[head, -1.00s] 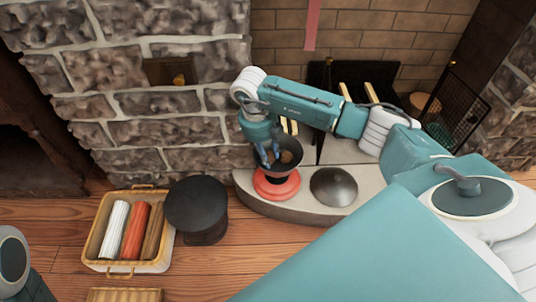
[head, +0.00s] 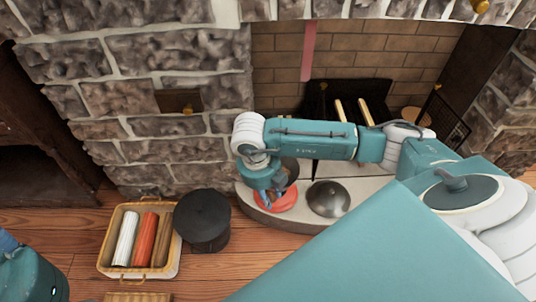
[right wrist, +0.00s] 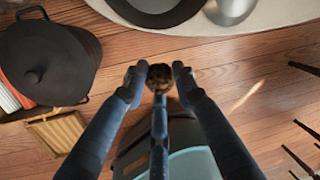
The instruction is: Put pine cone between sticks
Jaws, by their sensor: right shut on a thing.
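In the right wrist view, my right gripper (right wrist: 158,78) is shut on the brown pine cone (right wrist: 160,77), above the wooden floor. The pine cone cannot be made out in the head view. Two pale sticks, a left stick (head: 340,109) and a right stick (head: 364,109), stand apart in the dark fireplace, partly hidden behind my right arm.
A rounded metal lid (head: 328,199) lies on the pale hearth (head: 356,194). A black lidded pot (head: 203,217) stands beside a basket (head: 172,268) of white, red and brown rolls. A stone wall (head: 95,95) is left of the fireplace. A mesh screen (head: 447,122) stands right.

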